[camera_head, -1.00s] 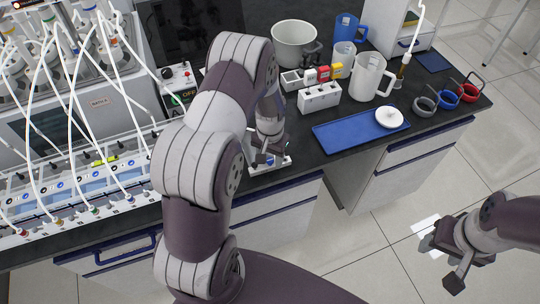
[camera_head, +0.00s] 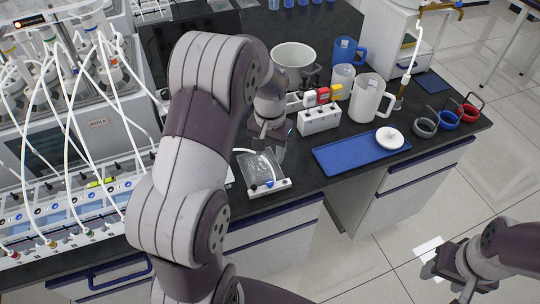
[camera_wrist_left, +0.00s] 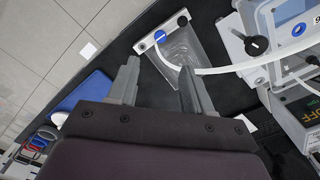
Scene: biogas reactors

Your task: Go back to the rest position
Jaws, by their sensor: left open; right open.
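My left gripper (camera_head: 274,140) hangs above the bench, just behind a clear flat bag (camera_head: 258,168) with a white end bar, a blue cap and a white tube. In the left wrist view its two fingers (camera_wrist_left: 160,85) are spread with nothing between them. The bag (camera_wrist_left: 180,52) lies beyond the fingertips there, apart from them as far as I can see. My right gripper (camera_head: 448,278) is over the floor at the lower right, open and empty, clear of the bench.
A blue tray (camera_head: 340,158) with a white round lid (camera_head: 390,138) lies on the bench. Tubed reactor equipment (camera_head: 60,195) fills the left.

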